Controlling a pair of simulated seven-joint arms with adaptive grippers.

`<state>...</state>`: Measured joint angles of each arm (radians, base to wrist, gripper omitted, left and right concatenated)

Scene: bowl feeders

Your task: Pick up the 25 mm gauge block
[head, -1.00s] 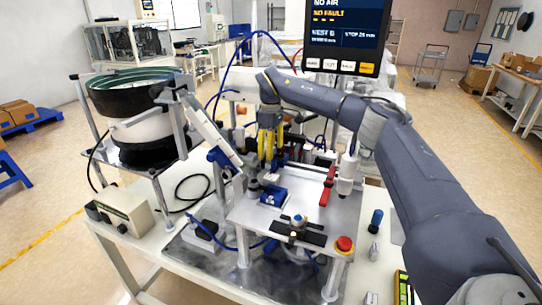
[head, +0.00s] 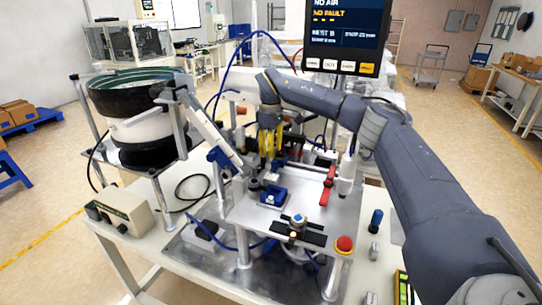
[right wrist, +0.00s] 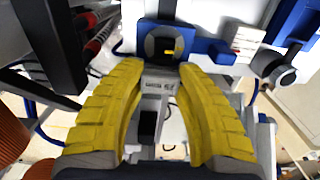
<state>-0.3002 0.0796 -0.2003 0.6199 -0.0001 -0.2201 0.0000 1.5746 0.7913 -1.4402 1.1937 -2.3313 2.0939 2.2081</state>
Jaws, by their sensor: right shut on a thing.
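My right gripper (head: 267,155) is above the metal plate of the station, behind the blue fixture (head: 273,196). In the right wrist view its two yellow fingers (right wrist: 164,72) curve inward and are shut on a small grey block (right wrist: 154,84), which I take to be the 25 mm gauge block. The block sits between the fingertips, and the fingers hide part of it. In the head view I cannot make out the block at the fingertips. My left gripper is not in view.
A bowl feeder (head: 142,92) stands at the left, with its track leading to the plate. A red-handled clamp (head: 327,187) is right of the blue fixture. A red button (head: 344,244) is at the plate's front. A display (head: 344,35) hangs above.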

